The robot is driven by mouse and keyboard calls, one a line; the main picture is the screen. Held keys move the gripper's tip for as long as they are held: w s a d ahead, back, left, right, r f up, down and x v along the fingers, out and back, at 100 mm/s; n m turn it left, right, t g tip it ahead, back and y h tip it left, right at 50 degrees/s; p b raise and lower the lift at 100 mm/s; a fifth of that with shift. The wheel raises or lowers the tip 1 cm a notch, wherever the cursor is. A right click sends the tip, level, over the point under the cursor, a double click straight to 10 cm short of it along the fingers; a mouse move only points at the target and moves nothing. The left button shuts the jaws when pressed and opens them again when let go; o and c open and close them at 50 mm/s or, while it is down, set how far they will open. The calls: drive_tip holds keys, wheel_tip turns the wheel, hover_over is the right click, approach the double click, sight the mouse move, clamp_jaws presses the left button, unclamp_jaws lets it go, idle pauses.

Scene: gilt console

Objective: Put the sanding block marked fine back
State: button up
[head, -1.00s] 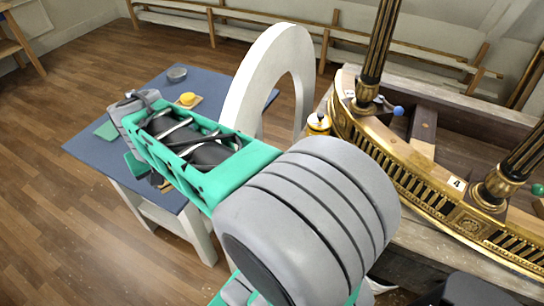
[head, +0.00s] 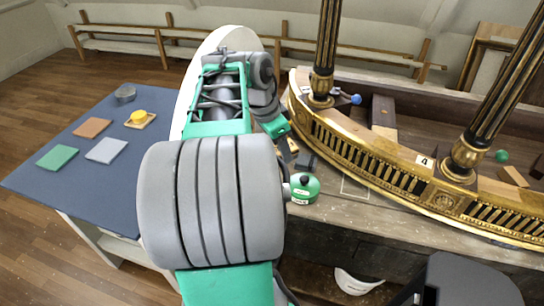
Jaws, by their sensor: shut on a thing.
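My gripper (head: 291,146) is at the end of my arm, over the wooden bench (head: 335,212) just left of the gilt console's curved front (head: 370,156). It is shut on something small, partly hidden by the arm. A dark grey block (head: 305,161) shows at the fingertips; I take it for the held sanding block, but no marking is legible. Whether it touches the bench I cannot tell. A thin pale rectangular outline (head: 356,188) is on the bench to its right, with nothing in it.
Gilt columns (head: 465,150) rise from the console. The blue-topped table (head: 70,185) at left holds green (head: 58,158), grey (head: 106,150) and brown (head: 93,128) flat squares.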

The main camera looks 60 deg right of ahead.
drive_tip(key=w+d+f, duration=0.2)
drive_tip(key=d+f, duration=0.1)
drive_tip(key=w+d+f+p, duration=0.1)
drive_tip(key=w+d+f, duration=0.1)
drive_tip(key=d+f, duration=0.1)
drive_tip(key=w+d+f+p, duration=0.1)
drive_tip(key=w+d+f, duration=0.1)
drive_tip(key=w+d, duration=0.1)
drive_tip(key=shift+w+d+f, duration=0.1)
drive_tip(key=shift+f, duration=0.3)
wheel_tip(320, 180, down, 3)
drive_tip(key=shift+r+p, duration=0.2)
drive_tip(key=shift+p, duration=0.4)
drive_tip(key=shift+f, duration=0.5)
drive_tip(key=o, duration=1.2)
drive_tip(key=shift+w+r, duration=0.1)
drive_tip(key=v, duration=1.2)
drive_tip(key=shift+r+b, duration=0.1)
drive_tip(key=shift+b, duration=0.25)
